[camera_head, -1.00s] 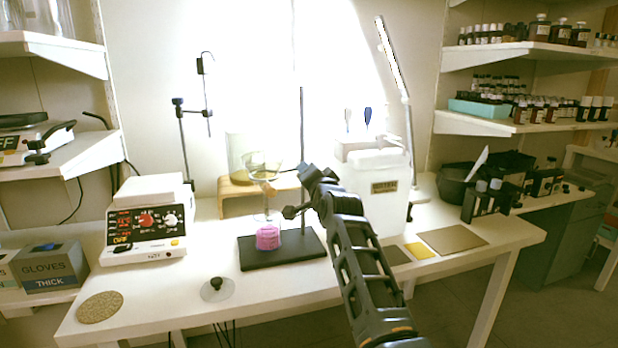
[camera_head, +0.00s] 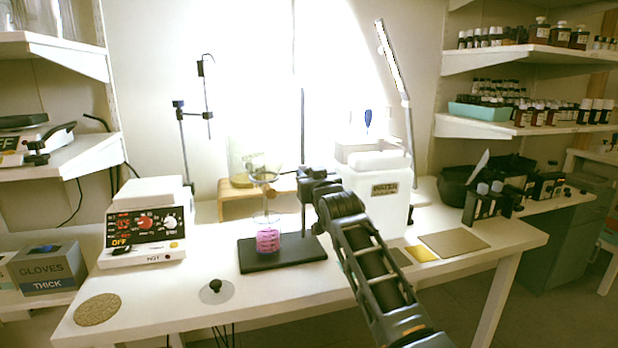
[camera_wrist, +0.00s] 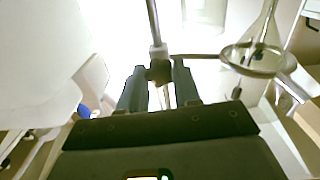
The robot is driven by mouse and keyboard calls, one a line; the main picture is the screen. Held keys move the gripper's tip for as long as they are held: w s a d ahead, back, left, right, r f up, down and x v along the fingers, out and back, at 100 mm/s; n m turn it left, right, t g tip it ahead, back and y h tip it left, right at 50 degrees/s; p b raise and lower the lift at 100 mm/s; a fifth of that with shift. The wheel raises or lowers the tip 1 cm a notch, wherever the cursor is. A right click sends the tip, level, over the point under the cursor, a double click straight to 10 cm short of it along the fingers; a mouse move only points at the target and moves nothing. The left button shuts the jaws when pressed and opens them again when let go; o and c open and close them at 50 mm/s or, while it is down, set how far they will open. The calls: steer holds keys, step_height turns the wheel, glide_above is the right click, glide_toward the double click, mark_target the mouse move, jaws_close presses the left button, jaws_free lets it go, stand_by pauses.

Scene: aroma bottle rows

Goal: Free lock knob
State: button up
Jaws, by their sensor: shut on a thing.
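The black stand (camera_head: 283,252) has an upright rod (camera_head: 302,115) on its base. A dark clamp with its lock knob (camera_wrist: 160,71) sits on the rod in the wrist view. A ring arm runs from it to the right there, with a glass funnel (camera_wrist: 255,60) in the ring. My gripper (camera_wrist: 159,88) has one finger on each side of the knob and is shut on it. In the head view my gripper (camera_head: 308,183) is at the clamp's height by the rod, and the knob is mostly hidden. The funnel (camera_head: 264,169) is above a beaker with pink liquid (camera_head: 268,241).
A white control box (camera_head: 145,222) stands left on the table (camera_head: 320,300). A small black-knobbed disc (camera_head: 217,290) and a round cork mat (camera_head: 97,309) lie in front. A white container (camera_head: 378,190) stands close right of the stand. Flat mats (camera_head: 454,243) lie at right.

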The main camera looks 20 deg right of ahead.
steer(key=n+p, duration=0.1)
steer(key=n, duration=0.4)
steer(key=shift+r+n, duration=0.15)
steer(key=shift+n, duration=0.15)
steer(key=n+p, duration=0.1)
steer(key=n, duration=0.3)
steer(key=shift+n, duration=0.3)
steer(key=shift+a, duration=0.1)
steer(key=o, duration=1.1)
steer(key=shift+c, duration=0.2)
steer(key=s+p, duration=0.1)
steer(key=s, duration=0.6)
steer(key=shift+s, duration=0.4)
steer(key=shift+f, duration=0.2)
